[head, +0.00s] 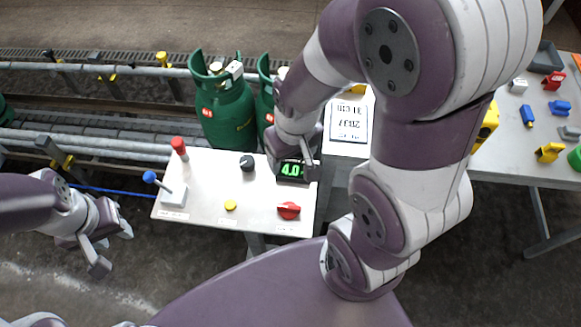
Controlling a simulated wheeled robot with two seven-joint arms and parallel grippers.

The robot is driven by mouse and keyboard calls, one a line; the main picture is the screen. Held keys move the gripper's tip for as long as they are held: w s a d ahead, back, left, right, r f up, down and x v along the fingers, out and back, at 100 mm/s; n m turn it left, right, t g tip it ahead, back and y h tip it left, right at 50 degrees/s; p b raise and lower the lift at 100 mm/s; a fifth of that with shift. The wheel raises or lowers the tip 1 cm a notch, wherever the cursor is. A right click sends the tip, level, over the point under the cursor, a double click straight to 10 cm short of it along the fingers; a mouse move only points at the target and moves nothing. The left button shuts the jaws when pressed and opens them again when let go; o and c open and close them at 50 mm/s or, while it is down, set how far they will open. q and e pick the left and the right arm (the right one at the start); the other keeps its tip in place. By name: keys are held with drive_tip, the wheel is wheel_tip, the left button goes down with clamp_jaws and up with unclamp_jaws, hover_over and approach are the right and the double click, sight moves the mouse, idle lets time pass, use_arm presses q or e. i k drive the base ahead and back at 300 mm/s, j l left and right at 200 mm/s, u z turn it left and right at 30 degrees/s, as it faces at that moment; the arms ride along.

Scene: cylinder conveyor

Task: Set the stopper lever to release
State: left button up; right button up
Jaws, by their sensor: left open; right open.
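A lever with a blue ball knob (150,177) stands on a white base (175,194) at the left end of the control panel (205,190). Its stick leans to the left. The small label below it is too small to read. My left gripper (112,250) is open and empty, left of and in front of the panel, apart from the lever. My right gripper (293,162) is open over the panel's right side, by the green display (291,171) that reads about 4.0. My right arm hides part of the area behind.
The panel also carries a red-topped post (179,147), a black knob (247,162), a yellow button (230,205) and a red knob (288,210). Green cylinders (222,110) stand on the conveyor behind. A side table (515,150) at right holds several small parts.

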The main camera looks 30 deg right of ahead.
sight(149, 177)
drive_tip(key=i+j, duration=0.2)
drive_tip(key=j, duration=0.2)
drive_tip(key=i+j, duration=0.15)
drive_tip(key=j, duration=0.25)
drive_tip(key=i+j, duration=0.2)
drive_tip(key=j, duration=0.2)
